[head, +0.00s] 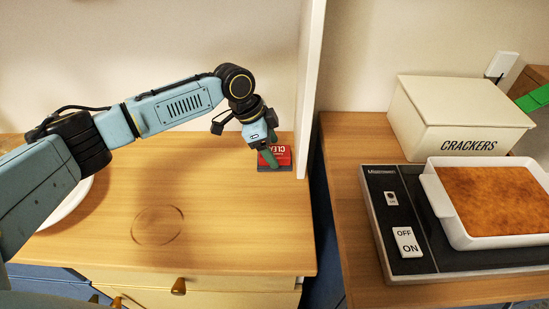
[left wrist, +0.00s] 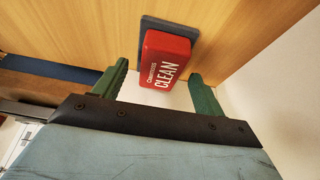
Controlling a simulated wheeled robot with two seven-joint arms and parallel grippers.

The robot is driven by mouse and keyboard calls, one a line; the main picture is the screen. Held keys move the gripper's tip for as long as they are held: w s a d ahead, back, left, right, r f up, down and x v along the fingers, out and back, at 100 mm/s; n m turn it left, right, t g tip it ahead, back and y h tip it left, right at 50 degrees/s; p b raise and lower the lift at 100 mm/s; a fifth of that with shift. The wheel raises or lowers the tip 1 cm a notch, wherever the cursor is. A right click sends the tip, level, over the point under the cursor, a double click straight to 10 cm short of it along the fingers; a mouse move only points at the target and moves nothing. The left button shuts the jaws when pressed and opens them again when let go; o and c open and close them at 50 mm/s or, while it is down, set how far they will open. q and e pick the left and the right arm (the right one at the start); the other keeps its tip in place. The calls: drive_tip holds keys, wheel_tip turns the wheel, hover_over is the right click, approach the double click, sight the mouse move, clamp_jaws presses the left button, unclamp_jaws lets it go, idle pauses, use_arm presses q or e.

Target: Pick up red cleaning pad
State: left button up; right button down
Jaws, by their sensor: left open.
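The red cleaning pad (head: 284,153) has white lettering that reads CLEAN and sits on a dark flat base at the back right of the left wooden counter (head: 110,225), close to the white upright panel. In the left wrist view the pad (left wrist: 165,60) shows between and beyond the two green fingers. My left gripper (head: 269,155) is open, its fingers reaching down at the pad and partly covering it. In the left wrist view my left gripper (left wrist: 158,88) has its fingers spread wider than the pad, with nothing held. My right gripper is not in view.
A white upright panel (head: 309,80) stands just right of the pad, with a wall behind. On the right counter are a crackers box (head: 460,113) and a white baking dish (head: 446,202) on a black hotplate (head: 399,252). The left counter's middle is clear, and a white plate (head: 67,207) lies at left.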

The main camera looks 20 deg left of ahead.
use_arm(q)
drive_tip(key=shift+d+f, duration=0.1)
drive_tip(key=shift+f, duration=0.25)
drive_tip(key=shift+c, duration=0.3)
drive_tip(key=c, duration=1)
drive_tip(key=shift+c, duration=0.2)
drive_tip(key=shift+r, duration=0.15)
